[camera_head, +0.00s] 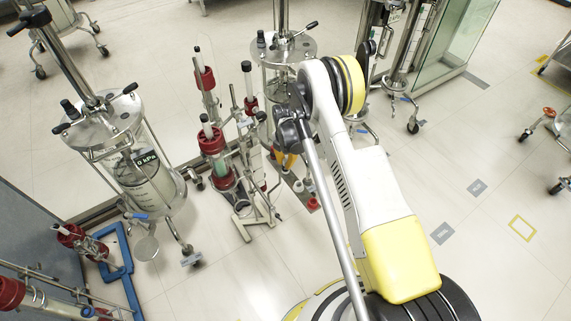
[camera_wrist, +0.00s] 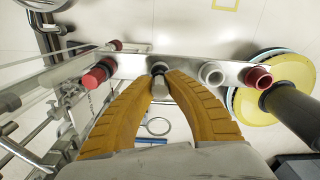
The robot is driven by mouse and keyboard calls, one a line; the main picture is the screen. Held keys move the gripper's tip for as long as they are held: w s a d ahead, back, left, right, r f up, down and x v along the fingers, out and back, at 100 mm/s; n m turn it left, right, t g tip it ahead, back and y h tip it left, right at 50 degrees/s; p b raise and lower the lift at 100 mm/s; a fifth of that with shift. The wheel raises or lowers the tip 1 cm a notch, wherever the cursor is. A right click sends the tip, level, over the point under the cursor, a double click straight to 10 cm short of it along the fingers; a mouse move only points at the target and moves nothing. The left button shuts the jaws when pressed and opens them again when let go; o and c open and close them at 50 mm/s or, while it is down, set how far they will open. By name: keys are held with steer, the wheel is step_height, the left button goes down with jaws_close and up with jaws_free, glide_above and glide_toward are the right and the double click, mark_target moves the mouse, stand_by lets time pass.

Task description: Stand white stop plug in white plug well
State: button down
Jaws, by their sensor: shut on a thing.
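My gripper (camera_wrist: 160,82) has its two orange fingers closed on a small pale grey-white piece (camera_wrist: 159,89), apparently the white stop plug; the fingers hide much of it. It is over a narrow metal strip. A white open-topped round well (camera_wrist: 211,74) stands on the strip just right of the fingertips, apart from them. In the head view my gripper (camera_head: 287,161) is partly hidden behind my arm, and the white well (camera_head: 309,184) shows to its lower right. I cannot tell whether the held piece touches the strip.
A red round fitting (camera_wrist: 257,77) stands right of the white well. Another red piece (camera_wrist: 100,73) lies left of the fingers. Glass columns with red collars (camera_head: 212,143) and metal stands crowd the left. A large vessel (camera_head: 145,175) stands farther left.

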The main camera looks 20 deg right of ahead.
steer(key=r, duration=0.2)
steer(key=r+p, duration=0.1)
steer(key=shift+s+d+r, duration=0.15)
steer(key=shift+d+r, duration=0.1)
steer(key=s+d+r+p, duration=0.3)
steer(key=s+d+r, duration=0.3)
steer(key=d, duration=0.2)
steer(key=s+a+f+b, duration=0.1)
steer(key=s+a+b, duration=0.1)
steer(key=a+b, duration=0.3)
steer(key=b, duration=0.4)
steer(key=shift+a+f, duration=0.15)
steer(key=shift+a, duration=0.15)
steer(key=shift+s+f+b, duration=0.1)
steer(key=shift+f+b, duration=0.05)
steer(key=shift+b, duration=0.15)
steer(key=shift+f+b, duration=1.3)
steer(key=shift+f, duration=1.5)
steer(key=shift+f, duration=1.65)
